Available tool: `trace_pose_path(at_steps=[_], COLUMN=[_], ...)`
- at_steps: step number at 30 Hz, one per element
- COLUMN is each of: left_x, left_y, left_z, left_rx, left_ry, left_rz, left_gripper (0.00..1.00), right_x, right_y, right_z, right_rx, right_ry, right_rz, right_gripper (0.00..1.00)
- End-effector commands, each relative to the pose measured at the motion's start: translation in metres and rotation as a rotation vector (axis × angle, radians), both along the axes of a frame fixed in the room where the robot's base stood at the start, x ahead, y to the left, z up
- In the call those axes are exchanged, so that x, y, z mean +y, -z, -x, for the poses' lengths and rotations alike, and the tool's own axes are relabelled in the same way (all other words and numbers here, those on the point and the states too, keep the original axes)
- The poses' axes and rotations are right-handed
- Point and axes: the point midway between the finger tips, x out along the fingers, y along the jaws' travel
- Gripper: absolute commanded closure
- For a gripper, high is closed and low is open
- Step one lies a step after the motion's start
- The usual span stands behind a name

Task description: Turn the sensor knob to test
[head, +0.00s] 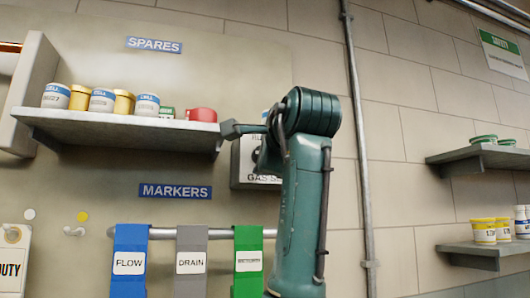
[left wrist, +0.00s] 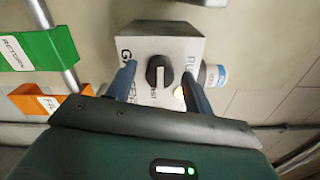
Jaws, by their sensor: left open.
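The sensor is a pale grey box (head: 245,163) on the wall, lettered "GAS S…", partly hidden by my left arm in the head view. In the left wrist view the box (left wrist: 188,46) appears turned sideways. Its black round knob (left wrist: 159,71) has a pale line running up and down the picture. Lettering beginning "RU" is to its right; other lettering is partly hidden or blurred. My left gripper (left wrist: 160,76) is open, a finger on each side of the knob with gaps showing. I cannot tell its depth from the knob. My right gripper is out of view.
A shelf (head: 120,128) with several jars and a red item ends close left of my gripper. Below hang blue (head: 131,240), grey (head: 191,240) and green (head: 248,240) markers on a rail. A vertical pipe (head: 358,150) runs right of my arm. Right shelves hold jars.

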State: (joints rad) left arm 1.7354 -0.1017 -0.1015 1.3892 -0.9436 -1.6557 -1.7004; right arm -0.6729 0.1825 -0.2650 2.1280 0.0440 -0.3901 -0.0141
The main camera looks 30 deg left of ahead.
Motion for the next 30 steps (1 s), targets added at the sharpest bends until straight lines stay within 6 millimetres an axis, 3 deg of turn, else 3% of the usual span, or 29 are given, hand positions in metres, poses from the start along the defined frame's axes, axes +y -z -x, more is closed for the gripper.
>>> trace_pose_path(at_steps=[8,21,30], left_x=[-0.015,-0.085,-0.100], left_y=[0.001,0.001,0.000], left_z=[0.012,0.072,0.086], left_rx=[-0.002,-0.003,0.000], left_ry=[0.003,0.002,0.000], left_rz=[-0.001,-0.001,0.000], left_gripper=[0.48,0.48,0.48], right_x=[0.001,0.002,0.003], right_y=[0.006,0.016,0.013], right_z=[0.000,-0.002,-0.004], right_rx=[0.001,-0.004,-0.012], right_ry=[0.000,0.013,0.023], right_rz=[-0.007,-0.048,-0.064], right_gripper=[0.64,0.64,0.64])
